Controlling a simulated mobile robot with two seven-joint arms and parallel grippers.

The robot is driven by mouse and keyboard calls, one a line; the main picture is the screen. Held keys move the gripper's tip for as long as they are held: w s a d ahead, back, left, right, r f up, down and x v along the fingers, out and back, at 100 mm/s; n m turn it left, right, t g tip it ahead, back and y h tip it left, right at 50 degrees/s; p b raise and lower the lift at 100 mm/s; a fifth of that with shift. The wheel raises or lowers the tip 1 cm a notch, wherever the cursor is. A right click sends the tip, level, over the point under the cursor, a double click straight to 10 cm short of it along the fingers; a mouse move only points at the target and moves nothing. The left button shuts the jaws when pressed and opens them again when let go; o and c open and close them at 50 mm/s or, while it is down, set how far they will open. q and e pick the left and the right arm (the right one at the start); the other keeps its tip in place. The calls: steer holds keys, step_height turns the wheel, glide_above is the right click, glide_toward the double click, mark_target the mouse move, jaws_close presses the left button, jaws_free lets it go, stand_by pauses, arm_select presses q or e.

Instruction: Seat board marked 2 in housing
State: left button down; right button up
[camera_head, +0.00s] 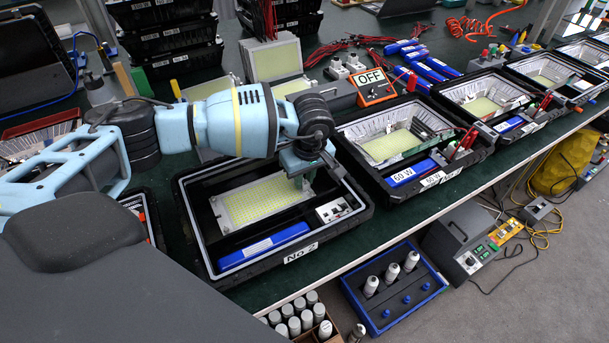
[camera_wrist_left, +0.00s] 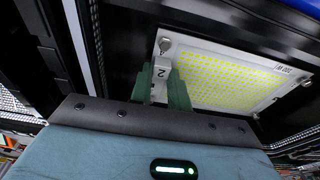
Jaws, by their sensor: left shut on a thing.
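The board marked 2 (camera_head: 262,205) is a pale plate with a grid of yellow LEDs. It lies within the black housing labelled No 2 (camera_head: 190,232), in the back part of its interior. In the left wrist view the board (camera_wrist_left: 225,78) shows screws at its corners and a small tab with a 2. My left gripper (camera_head: 302,178) is above the board's right end. Its green fingers (camera_wrist_left: 164,85) are shut on the tab. Whether the board rests flat on the housing floor, I cannot tell. My right gripper is not in view.
In the same housing lie a blue bar (camera_head: 263,246) at the front and a white terminal block (camera_head: 334,210) at right. A 60 W housing (camera_head: 365,125) stands close at right.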

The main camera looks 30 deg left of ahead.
arm_select(q)
steer(key=shift+f, duration=0.25)
steer(key=c, duration=1.3)
jaws_free()
steer(key=shift+o, duration=0.2)
steer(key=shift+s+d+r, duration=0.1)
steer(key=shift+d+r, duration=0.1)
steer(key=shift+r, duration=1.1)
steer(key=shift+s+d+r, duration=0.1)
steer(key=shift+d+r, duration=0.05)
steer(key=shift+r, duration=1.15)
steer(key=shift+s+d+r, duration=0.1)
steer(key=shift+d+r, duration=0.1)
steer(key=shift+r, duration=1.1)
